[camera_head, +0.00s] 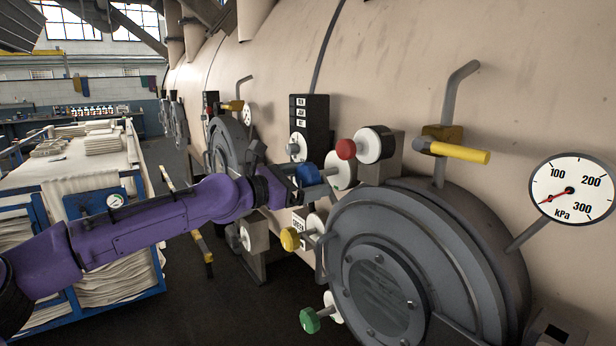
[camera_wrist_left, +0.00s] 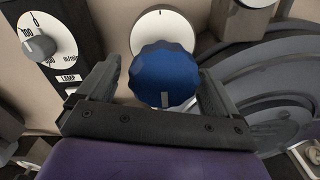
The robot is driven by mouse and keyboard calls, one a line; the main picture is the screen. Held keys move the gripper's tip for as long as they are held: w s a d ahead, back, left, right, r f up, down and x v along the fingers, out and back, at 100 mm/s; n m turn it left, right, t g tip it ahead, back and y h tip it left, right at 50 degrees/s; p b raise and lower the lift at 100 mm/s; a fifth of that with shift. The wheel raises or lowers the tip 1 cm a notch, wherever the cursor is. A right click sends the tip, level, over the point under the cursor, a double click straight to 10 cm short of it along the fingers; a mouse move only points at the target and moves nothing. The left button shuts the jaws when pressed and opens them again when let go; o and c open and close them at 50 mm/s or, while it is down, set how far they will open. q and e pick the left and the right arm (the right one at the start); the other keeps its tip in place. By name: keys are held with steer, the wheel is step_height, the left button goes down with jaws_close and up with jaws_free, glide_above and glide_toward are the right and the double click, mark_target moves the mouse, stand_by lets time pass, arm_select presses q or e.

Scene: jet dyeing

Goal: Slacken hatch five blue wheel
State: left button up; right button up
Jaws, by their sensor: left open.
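The blue wheel (camera_head: 308,173) sits on a stem in front of a white round dial plate (camera_head: 341,170), left of the large round hatch (camera_head: 385,285). In the left wrist view the blue wheel (camera_wrist_left: 163,75) is a knurled knob with a pale mark at its lower front, before the white dial (camera_wrist_left: 163,30). My left gripper (camera_head: 300,185) reaches it from the left. Its fingers (camera_wrist_left: 155,92) stand open on both sides of the wheel, with a gap visible at left; contact at right cannot be told. My right gripper is not in view.
A red knob (camera_head: 346,149) is just above right, a yellow knob (camera_head: 290,239) below, and a green knob (camera_head: 309,320) lower. A black panel (camera_head: 309,122) stands behind. A yellow lever (camera_head: 459,152) and kPa gauge (camera_head: 572,188) are right. A loaded cloth cart (camera_head: 140,180) stands left.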

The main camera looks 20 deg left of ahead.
arm_select(q)
steer(key=shift+d+r, duration=0.1)
steer(key=shift+d, duration=0.1)
steer(key=c, duration=1)
steer(key=shift+o, duration=0.2)
